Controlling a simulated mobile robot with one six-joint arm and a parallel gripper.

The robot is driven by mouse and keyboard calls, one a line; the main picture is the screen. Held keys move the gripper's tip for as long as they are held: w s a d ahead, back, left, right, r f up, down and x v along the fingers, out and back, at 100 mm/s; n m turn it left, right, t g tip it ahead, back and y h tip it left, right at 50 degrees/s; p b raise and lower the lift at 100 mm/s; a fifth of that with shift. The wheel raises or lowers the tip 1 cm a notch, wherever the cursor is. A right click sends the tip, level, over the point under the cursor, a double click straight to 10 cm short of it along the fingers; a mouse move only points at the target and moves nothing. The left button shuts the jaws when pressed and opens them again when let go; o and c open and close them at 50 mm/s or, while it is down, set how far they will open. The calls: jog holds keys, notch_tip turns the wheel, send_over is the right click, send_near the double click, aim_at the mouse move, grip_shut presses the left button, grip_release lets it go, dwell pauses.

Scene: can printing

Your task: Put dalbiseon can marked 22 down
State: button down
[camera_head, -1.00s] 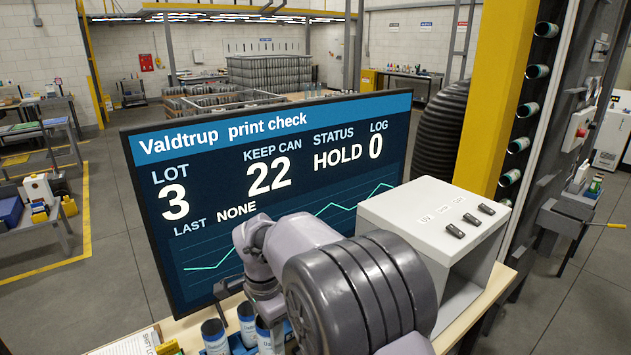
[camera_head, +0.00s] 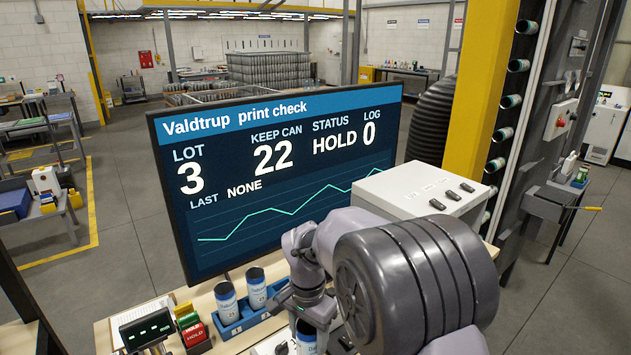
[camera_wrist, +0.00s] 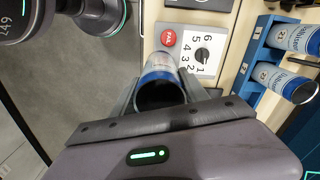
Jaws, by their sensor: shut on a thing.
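A white and blue can (camera_wrist: 163,68) with a dark open end is in my gripper (camera_wrist: 160,90), its two fingers closed on either side of it. In the head view, the can (camera_head: 306,338) shows just below my wrist, over the bench, partly cut off by the lower edge. I cannot read its number, nor tell whether its base touches anything. Two similar cans (camera_head: 226,303) (camera_head: 256,288) stand in a blue rack (camera_head: 232,327) to its left. The wrist view shows them on the right (camera_wrist: 292,38) (camera_wrist: 283,82). The screen (camera_head: 285,175) reads KEEP CAN 22, STATUS HOLD.
A panel with a numbered dial (camera_wrist: 203,57) and red FAIL button (camera_wrist: 168,38) lies just beyond the held can. A white box with switches (camera_head: 425,192) stands behind my arm. A small display (camera_head: 146,328) and coloured blocks (camera_head: 192,330) are at the bench's left.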

jog(key=s+d+f+n, duration=0.2)
jog(key=s+d+n, duration=0.2)
jog(key=d, duration=0.4)
jog(key=s+d+f+n, duration=0.2)
jog(key=s+d+n, duration=0.15)
jog(key=d, duration=0.45)
notch_tip(320, 180, down, 12)
jog(key=b, duration=1.3)
jog(key=shift+a+f, duration=0.2)
jog(key=shift+a, duration=0.05)
